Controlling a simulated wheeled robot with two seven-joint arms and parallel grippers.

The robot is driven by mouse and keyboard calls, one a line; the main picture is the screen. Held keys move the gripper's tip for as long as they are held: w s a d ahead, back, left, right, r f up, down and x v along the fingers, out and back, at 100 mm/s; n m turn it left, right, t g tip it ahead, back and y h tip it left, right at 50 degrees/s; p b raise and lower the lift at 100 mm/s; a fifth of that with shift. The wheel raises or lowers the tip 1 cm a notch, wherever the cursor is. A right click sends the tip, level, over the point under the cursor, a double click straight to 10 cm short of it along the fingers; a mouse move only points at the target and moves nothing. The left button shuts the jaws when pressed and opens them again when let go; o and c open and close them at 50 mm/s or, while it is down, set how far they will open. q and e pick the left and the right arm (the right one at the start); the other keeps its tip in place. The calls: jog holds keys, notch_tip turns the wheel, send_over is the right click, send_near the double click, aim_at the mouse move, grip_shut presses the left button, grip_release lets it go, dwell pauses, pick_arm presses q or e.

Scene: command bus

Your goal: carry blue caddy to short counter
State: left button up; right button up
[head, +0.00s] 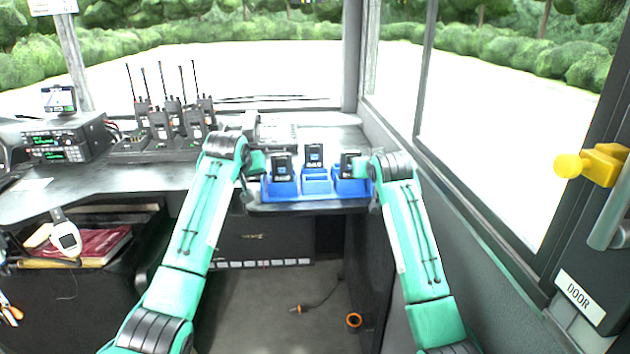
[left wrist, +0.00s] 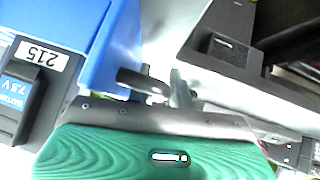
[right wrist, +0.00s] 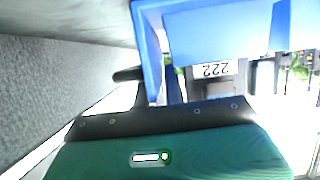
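The blue caddy (head: 316,187) stands on the short counter section at the front edge, with black battery packs upright in it. My left gripper (head: 250,192) is at its left end. In the left wrist view the fingers (left wrist: 162,88) are close together beside the blue wall (left wrist: 108,55), with no blue visible between them; their hold is unclear. My right gripper (head: 373,195) is at the right end. In the right wrist view the fingers (right wrist: 158,90) sit on both sides of the thin blue end wall (right wrist: 149,50) and look closed on it.
Several radios (head: 165,125) stand in a charger on the left counter (head: 110,178), beside a radio console (head: 60,140). The side wall and window (head: 480,130) are close to my right arm. Below are a shelf with a red binder (head: 95,243) and open floor (head: 290,325).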

pick_arm(q)
grip_shut()
pick_arm(e)
grip_shut()
pick_arm(q)
jog(key=shift+r, duration=0.15)
pick_arm(e)
jog(key=shift+r, duration=0.2)
